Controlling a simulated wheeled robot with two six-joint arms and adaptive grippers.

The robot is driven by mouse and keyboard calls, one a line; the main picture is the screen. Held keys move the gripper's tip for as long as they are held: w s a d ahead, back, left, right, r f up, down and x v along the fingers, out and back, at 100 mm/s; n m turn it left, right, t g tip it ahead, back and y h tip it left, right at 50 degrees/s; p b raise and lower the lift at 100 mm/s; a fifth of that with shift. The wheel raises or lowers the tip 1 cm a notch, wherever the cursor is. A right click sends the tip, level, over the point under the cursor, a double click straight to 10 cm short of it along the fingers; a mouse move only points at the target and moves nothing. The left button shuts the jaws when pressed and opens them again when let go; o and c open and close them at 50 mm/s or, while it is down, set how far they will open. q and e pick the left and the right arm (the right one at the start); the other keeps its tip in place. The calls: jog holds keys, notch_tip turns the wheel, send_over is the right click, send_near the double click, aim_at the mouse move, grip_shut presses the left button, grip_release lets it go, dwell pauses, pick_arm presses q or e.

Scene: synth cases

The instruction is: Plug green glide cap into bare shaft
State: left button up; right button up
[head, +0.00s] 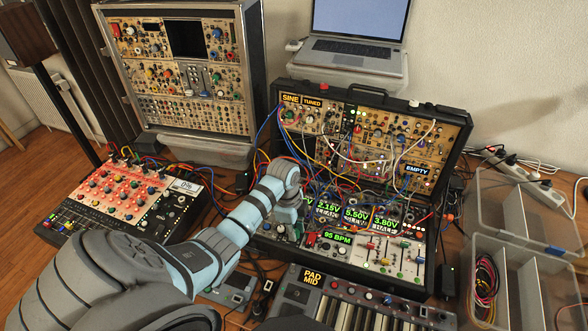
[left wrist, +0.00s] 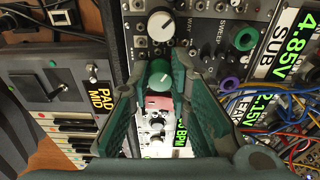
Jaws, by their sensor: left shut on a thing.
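My left gripper (head: 288,212) hangs over the lower left part of the open synth case (head: 428,285); its fingers are largely hidden in the head view. In the left wrist view the left gripper (left wrist: 158,78) is shut on the green glide cap (left wrist: 159,74), a round cap with a white pointer line. The cap is held at the fingertips, above the panel; the gap beneath it is hard to judge. I cannot pick out the bare shaft in either view. My right gripper is not in view.
A keyboard (head: 350,298) lies in front of the case. A red-and-white drum unit (head: 125,190) is at the left. Patch cables (left wrist: 285,105) crowd the case right of the gripper in the wrist view. Clear bins (head: 515,250) stand at the right; a laptop (head: 355,30) is behind.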

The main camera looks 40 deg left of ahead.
pick_arm(q)
jog(key=o, duration=0.8)
jog(key=r, duration=0.4)
jog(key=a+r, duration=0.1)
jog(key=r, duration=0.6)
jog(key=shift+s+a+r, duration=0.2)
jog(key=shift+r, duration=0.2)
jog(key=shift+f, duration=0.1)
